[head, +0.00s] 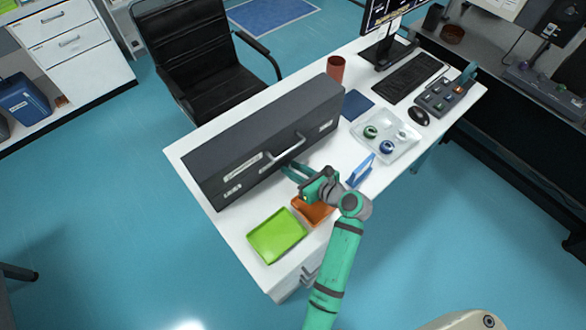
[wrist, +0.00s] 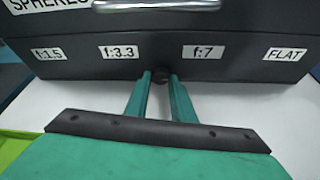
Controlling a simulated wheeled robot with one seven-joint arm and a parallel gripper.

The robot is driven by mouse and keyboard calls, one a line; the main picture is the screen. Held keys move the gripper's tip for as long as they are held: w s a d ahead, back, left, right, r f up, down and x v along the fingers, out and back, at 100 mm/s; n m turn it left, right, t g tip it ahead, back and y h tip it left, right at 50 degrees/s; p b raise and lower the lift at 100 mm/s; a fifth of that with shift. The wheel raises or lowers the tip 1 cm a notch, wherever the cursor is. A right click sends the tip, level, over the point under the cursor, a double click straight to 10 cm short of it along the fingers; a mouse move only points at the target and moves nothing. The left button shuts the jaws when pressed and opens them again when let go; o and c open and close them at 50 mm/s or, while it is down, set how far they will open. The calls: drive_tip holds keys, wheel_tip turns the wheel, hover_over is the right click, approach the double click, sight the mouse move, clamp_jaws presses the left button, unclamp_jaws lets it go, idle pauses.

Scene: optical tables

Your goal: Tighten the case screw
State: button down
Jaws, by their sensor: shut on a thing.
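The dark grey case (head: 250,127) lies on the white table, with a light handle (head: 285,150) on its front. In the wrist view the case front (wrist: 235,72) carries the labels f:1.5, f:3.3, f:7 and FLAT, with part of a SPHERES label above. A small dark round case screw (wrist: 160,77) shows on the front between the f:3.3 and f:7 labels. My gripper (head: 287,168) reaches the case front just below the handle. Its two green fingers (wrist: 160,85) are shut on the screw, one on each side. The screw is hidden in the head view.
A green tray (head: 276,236) and an orange tray (head: 312,211) lie near my gripper. A blue upright piece (head: 361,171) and a clear tray (head: 398,145) with round parts are to the right. A reddish cup (head: 335,68) stands behind the case.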

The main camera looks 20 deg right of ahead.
drive_tip(key=n+h, duration=0.2)
drive_tip(key=n+t+h, duration=0.1)
drive_tip(key=n, duration=0.1)
drive_tip(key=shift+s+a+f, duration=0.1)
drive_tip(key=shift+s+a, duration=0.05)
drive_tip(key=shift+a, duration=0.1)
idle(0.4)
drive_tip(key=c, duration=1.5)
unclamp_jaws()
drive_tip(key=shift+a, duration=0.1)
drive_tip(key=v, duration=1)
drive_tip(key=shift+s, duration=0.35)
